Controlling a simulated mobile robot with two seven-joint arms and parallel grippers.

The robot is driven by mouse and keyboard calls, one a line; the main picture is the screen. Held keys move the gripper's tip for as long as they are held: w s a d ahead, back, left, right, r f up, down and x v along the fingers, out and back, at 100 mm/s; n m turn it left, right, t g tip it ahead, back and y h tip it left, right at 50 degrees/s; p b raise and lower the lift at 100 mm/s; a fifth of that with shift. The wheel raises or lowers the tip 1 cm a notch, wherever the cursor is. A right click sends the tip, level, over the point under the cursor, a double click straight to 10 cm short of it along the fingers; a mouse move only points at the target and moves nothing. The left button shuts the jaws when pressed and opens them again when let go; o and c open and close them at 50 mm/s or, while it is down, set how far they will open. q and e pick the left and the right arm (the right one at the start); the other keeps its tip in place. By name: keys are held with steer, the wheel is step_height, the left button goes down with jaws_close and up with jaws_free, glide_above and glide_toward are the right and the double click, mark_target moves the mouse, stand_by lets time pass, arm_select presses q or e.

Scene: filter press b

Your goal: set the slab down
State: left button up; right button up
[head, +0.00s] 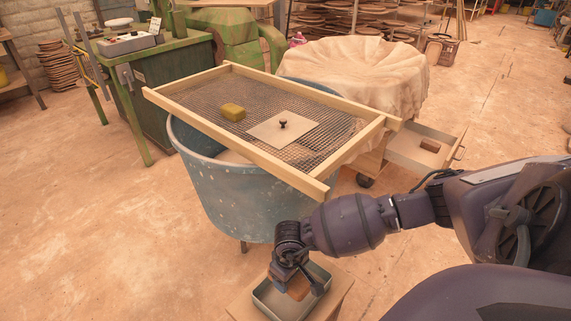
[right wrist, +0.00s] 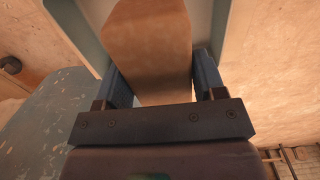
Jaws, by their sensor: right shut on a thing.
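The slab (right wrist: 150,45) is a plain orange-brown block. My right gripper (right wrist: 157,78) is shut on it, one finger on each side. In the head view, my right gripper (head: 298,279) points down over a shallow grey-green tray (head: 263,302), and the slab (head: 299,290) shows as a small brown piece between the fingers, within the tray's outline. The gripper hides part of the slab and tray. I cannot tell whether the slab touches the tray floor. My left gripper is not in view.
The tray stands on a wooden top (head: 335,286). An open drawer (head: 420,150) lies right of the tub.

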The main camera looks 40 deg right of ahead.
step_height(320, 180, down, 3)
steer(key=shift+f+b, duration=0.2)
steer(key=shift+b, duration=0.1)
steer(key=shift+f, duration=0.55)
step_height(320, 180, down, 4)
steer(key=shift+b, duration=0.75)
steer(key=shift+f, duration=0.15)
steer(key=shift+w, duration=0.1)
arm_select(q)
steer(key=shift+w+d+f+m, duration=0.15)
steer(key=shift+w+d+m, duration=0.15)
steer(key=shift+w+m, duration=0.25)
arm_select(e)
steer(key=o, duration=1.3)
